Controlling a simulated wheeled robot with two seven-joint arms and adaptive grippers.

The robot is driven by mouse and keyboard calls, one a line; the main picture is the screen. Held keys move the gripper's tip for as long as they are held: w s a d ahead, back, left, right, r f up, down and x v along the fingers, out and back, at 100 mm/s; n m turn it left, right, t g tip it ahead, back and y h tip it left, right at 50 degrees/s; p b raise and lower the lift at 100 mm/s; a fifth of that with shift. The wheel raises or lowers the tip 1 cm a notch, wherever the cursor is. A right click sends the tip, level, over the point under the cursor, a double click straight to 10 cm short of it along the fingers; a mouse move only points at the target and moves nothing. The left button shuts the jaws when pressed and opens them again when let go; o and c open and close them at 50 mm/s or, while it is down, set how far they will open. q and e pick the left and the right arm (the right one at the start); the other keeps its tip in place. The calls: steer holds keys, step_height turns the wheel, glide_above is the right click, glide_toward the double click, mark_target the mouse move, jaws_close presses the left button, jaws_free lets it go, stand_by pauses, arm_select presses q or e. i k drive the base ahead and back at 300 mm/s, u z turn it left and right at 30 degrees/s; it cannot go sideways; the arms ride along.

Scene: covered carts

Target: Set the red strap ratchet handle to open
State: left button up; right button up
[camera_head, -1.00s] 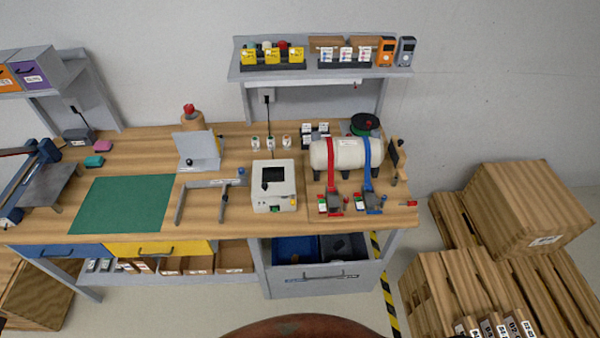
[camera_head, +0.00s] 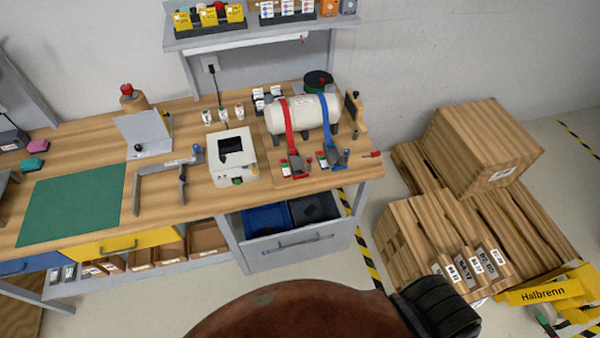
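A red strap (camera_head: 287,125) runs over the left part of a white cylindrical tank (camera_head: 309,113) on the workbench. Its ratchet (camera_head: 298,166) sits at the strap's lower end on a wooden board, with a grey body and red parts. The handle's exact angle is too small to tell. A blue strap (camera_head: 325,112) with its own ratchet (camera_head: 335,157) lies to the right of it. Neither of my grippers is in view.
A white label printer (camera_head: 233,158) stands left of the tank. A green mat (camera_head: 72,204) lies further left. An open drawer (camera_head: 290,247) is under the bench. A yellow-black floor stripe (camera_head: 368,262) runs beside the bench.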

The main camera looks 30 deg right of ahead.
mark_target(296, 162)
steer(key=z, duration=1.4)
steer(key=k, duration=0.55)
steer(key=u, duration=1.4)
